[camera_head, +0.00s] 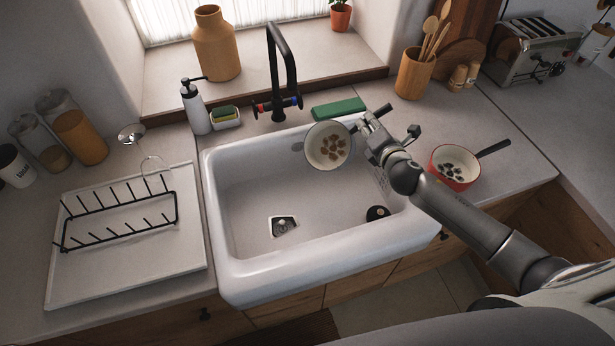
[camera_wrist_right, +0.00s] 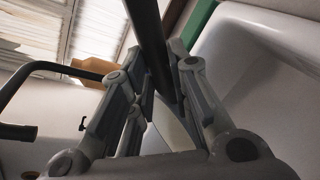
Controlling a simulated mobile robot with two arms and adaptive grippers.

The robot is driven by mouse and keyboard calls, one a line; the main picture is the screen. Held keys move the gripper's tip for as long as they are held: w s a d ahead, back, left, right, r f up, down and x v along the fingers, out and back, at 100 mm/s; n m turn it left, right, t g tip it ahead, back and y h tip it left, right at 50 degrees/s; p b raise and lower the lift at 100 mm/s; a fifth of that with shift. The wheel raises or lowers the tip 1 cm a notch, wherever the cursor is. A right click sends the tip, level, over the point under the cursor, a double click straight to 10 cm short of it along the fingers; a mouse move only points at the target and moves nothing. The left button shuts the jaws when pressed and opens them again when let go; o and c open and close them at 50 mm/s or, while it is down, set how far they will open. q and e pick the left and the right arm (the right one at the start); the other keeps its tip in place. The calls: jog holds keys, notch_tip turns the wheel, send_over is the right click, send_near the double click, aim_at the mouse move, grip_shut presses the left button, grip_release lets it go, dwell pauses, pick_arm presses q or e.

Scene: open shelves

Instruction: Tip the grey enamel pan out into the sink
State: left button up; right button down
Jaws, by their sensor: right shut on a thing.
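A round pan (camera_head: 328,146) with a pale inside and a darker rim holds several brown pieces. It hangs in the air over the back right part of the white sink (camera_head: 250,270). Its opening faces up towards my head camera; I cannot tell its exact tilt. My right gripper (camera_head: 372,128) is shut on the pan's dark handle. In the right wrist view the dark handle (camera_wrist_right: 148,38) runs between the fingers. The drain (camera_head: 284,225) shows in the sink floor. My left gripper is not in view.
A black tap (camera_head: 283,70) stands behind the sink, left of the pan. A red pan (camera_head: 455,167) with dark pieces sits on the right counter. A green block (camera_head: 339,108) lies behind the sink. A dish rack (camera_head: 120,220) stands at left. A dark round item (camera_head: 377,213) lies in the sink.

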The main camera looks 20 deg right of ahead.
jog(key=shift+s+a+r, duration=0.2)
jog(key=shift+a+r, duration=0.25)
jog(key=shift+r, duration=0.05)
